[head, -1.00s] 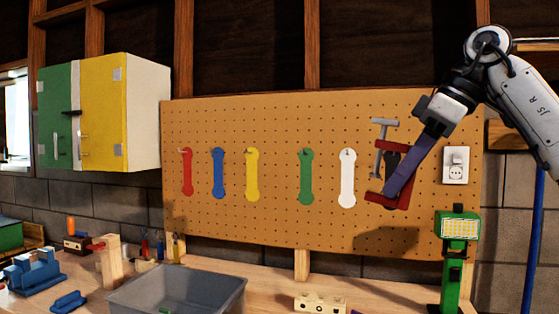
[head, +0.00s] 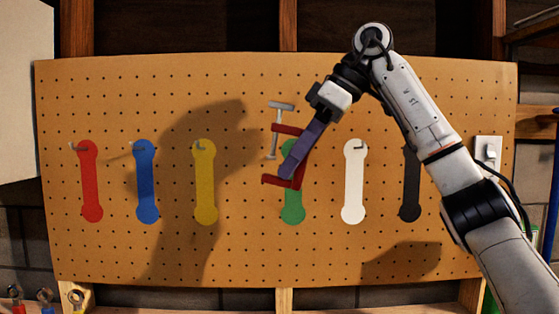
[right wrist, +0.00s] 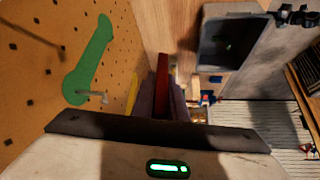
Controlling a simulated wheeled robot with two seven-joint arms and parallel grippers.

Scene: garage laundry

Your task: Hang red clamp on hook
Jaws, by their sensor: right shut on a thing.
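My right gripper (head: 292,168) has purple fingers and is shut on the red clamp (head: 283,128). The clamp has a grey screw with a T-bar and is held in front of the green outline (head: 293,210) on the pegboard. In the right wrist view the clamp (right wrist: 162,84) shows edge-on between the fingers. The green outline's hook (right wrist: 92,97) sticks out to the left of the fingers there, apart from the clamp. Hooks also show on the red outline (head: 89,185), blue outline (head: 146,185), yellow outline (head: 204,185) and white outline (head: 353,185). My left gripper is out of view.
The pegboard (head: 330,255) spans the view, with a black outline (head: 409,190) partly behind my right arm. A white outlet (head: 488,152) is at its right edge. A grey bin (right wrist: 232,48) on the wooden bench shows in the right wrist view.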

